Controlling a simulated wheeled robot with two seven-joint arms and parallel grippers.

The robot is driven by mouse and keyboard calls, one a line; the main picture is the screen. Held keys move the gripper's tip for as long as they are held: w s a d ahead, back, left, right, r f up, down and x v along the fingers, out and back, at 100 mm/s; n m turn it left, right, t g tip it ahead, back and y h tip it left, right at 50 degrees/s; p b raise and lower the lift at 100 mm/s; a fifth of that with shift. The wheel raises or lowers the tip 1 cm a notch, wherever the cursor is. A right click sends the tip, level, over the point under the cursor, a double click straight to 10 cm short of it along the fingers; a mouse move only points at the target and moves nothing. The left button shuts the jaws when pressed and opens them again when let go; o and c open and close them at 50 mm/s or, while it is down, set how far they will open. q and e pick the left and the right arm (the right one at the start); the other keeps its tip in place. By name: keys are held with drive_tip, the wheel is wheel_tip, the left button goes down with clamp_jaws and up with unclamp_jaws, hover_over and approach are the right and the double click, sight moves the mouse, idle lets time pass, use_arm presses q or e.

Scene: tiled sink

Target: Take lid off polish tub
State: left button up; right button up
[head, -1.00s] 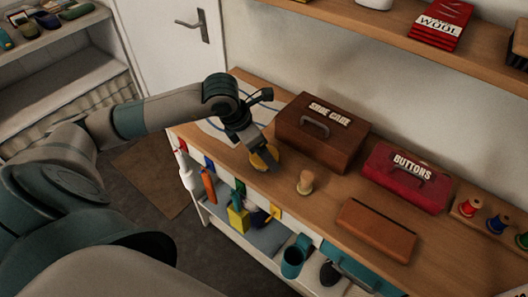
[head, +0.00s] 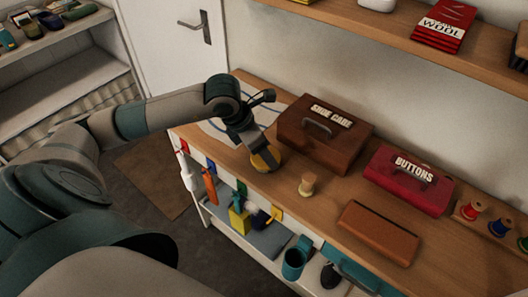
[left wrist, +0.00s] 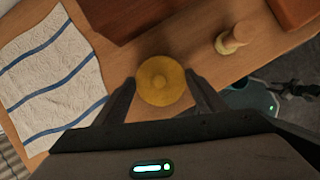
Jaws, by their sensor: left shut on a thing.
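The yellow polish tub with its round lid (head: 268,160) is on the wooden counter, in front of the shoe care box. The tub's body is mostly hidden under the lid and fingers, and I cannot tell whether the two are apart. My right gripper is not in view.
The brown shoe care box (head: 324,133) stands close behind the tub. A small wooden knobbed object (head: 307,185) stands to the right. A striped cloth (head: 228,130) lies to the left. A red buttons box (head: 409,180) and a brown case (head: 378,232) are farther right.

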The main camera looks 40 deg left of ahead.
use_arm(q)
drive_tip(key=shift+r+b, duration=0.4)
drive_tip(key=shift+r, duration=0.35)
wheel_tip(320, 180, up, 2)
drive_tip(key=shift+b, duration=0.45)
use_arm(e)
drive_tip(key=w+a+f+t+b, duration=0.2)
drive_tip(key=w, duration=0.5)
use_arm(q)
drive_tip(key=s+d+r+p, duration=0.5)
drive_tip(key=d+r+p, duration=0.2)
drive_tip(key=d+p, duration=0.3)
drive_tip(key=shift+d+r, duration=0.2)
drive_tip(key=shift+d, duration=0.05)
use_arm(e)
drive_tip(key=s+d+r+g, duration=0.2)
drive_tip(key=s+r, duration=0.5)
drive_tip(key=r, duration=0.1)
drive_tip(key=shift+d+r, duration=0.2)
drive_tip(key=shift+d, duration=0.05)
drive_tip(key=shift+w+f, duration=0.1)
